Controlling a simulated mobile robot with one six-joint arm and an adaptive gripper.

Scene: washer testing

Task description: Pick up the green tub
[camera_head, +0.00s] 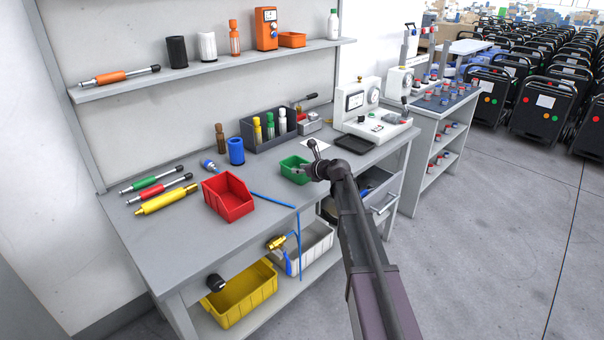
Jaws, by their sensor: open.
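The green tub (291,166) is a small open-topped bin on the grey workbench (262,204), near the middle of its top. My arm reaches in from the bottom right. My gripper (309,160) is open at the right end of the tub and overlaps its right edge in the picture. I cannot tell whether the fingers touch the tub or hover above it. The tub's right end is partly hidden behind the gripper.
A red bin (229,198) stands left of the tub. A dark caddy with bottles (262,142) stands behind it. A black pad (354,145) and a white testing device (372,118) are to the right. A blue hose (298,232) hangs over the front edge.

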